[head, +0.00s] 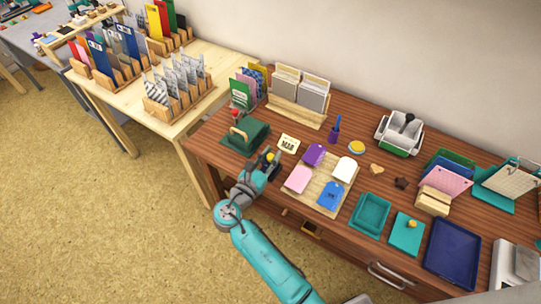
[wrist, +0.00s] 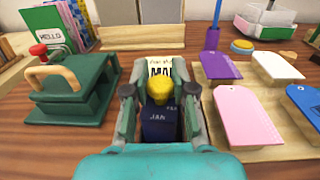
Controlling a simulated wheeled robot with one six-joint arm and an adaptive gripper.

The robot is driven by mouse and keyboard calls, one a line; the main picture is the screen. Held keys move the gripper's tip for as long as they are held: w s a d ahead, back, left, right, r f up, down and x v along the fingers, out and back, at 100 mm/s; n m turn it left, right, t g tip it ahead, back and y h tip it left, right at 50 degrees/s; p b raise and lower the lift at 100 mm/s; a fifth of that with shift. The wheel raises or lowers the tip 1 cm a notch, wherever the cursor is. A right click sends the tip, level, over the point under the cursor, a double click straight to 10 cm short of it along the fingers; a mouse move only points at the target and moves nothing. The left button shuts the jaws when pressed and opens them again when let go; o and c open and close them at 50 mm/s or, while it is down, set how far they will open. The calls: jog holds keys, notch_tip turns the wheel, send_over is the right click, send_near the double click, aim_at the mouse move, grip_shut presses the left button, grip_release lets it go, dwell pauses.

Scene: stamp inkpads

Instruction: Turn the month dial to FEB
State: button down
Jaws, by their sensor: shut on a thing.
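The month dial is a dark blue block (wrist: 160,128) with a yellow knob (wrist: 160,86) on top, and it stands between the fingers of my gripper (wrist: 160,100) in the wrist view. My gripper is shut on this dial. JAN reads on the face towards me; a smaller mark to its right looks like FEB but is hard to read. In the head view the yellow knob (head: 269,157) shows at the end of my gripper (head: 268,167), near the table's front edge. A cream card (head: 288,143) with a month word, seemingly MAR, lies just behind the dial; its lower part is hidden in the wrist view.
A green press (wrist: 72,90) with a wooden handle stands close on the left. A wooden board (head: 331,207) with purple, white, pink and blue tags lies close on the right. Teal trays (head: 370,214) lie farther right. A card rack (head: 297,112) stands behind.

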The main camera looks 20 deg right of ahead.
jog(key=shift+m+g+h, duration=0.3)
jog(key=m+g+h, duration=0.1)
jog(key=m+g, duration=0.1)
jog(key=g, duration=0.1)
jog(key=shift+w+r+m+g+h, duration=0.1)
jog(key=shift+m+g+h, duration=0.2)
jog(key=shift+h, duration=0.1)
jog(key=shift+m+g+h, duration=0.6)
jog(key=shift+m+g, duration=0.6)
jog(key=shift+g, duration=0.9)
jog(key=c, duration=1)
grip_release()
jog(key=shift+a, duration=0.1)
jog(key=a, duration=0.4)
jog(key=s+a, duration=0.1)
jog(key=a, duration=0.3)
jog(key=s+a, duration=0.1)
jog(key=a, duration=0.2)
jog(key=shift+a, duration=0.4)
